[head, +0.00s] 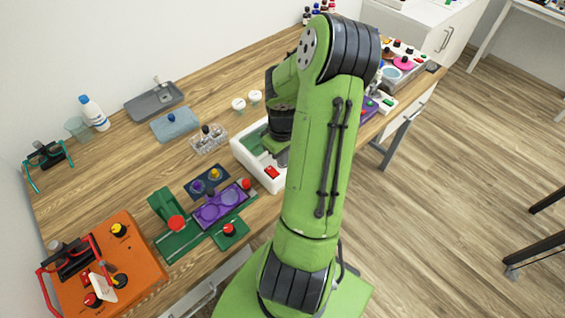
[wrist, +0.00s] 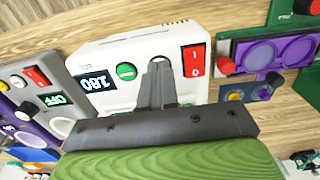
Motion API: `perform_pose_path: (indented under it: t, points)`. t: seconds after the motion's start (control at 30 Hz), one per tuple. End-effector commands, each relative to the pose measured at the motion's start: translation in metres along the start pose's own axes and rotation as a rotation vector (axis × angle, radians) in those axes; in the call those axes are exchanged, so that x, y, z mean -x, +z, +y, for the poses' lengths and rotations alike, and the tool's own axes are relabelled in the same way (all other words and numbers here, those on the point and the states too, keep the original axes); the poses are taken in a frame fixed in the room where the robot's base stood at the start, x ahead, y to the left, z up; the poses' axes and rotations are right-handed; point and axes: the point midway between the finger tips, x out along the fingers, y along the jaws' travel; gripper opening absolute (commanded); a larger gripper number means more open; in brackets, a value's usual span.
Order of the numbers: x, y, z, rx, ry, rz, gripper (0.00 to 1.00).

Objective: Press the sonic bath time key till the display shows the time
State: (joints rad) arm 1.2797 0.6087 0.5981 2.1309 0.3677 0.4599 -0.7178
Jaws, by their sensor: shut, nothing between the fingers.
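The sonic bath appears to be the white box (wrist: 90,56) filling the middle of the wrist view. Its front carries a lit display (wrist: 95,83) whose digits look like 180, a round green key (wrist: 126,71) and a red rocker switch (wrist: 194,60). My gripper (wrist: 158,64) is shut and empty, its fingertips over the panel between the green key and the switch. A small round key there is mostly hidden behind the tips; I cannot tell whether they touch it. In the head view the white box (head: 240,150) stands at the bench middle, partly behind my arm.
A purple-topped green device (wrist: 270,52) stands right. In the head view an orange box (head: 140,255) is at front left.

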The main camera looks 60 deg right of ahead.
Motion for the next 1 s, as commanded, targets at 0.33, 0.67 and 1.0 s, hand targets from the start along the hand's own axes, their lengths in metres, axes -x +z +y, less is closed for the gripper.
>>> perform_pose_path:
  t: [0.33, 0.67, 1.0]
  points:
    - [0.024, 0.0, 0.0, 0.0, 0.0, 0.0, 0.0]
    - [0.054, 0.0, 0.0, 0.0, 0.0, 0.0, 0.0]
    - [0.083, 0.0, 0.0, 0.0, 0.0, 0.0, 0.0]
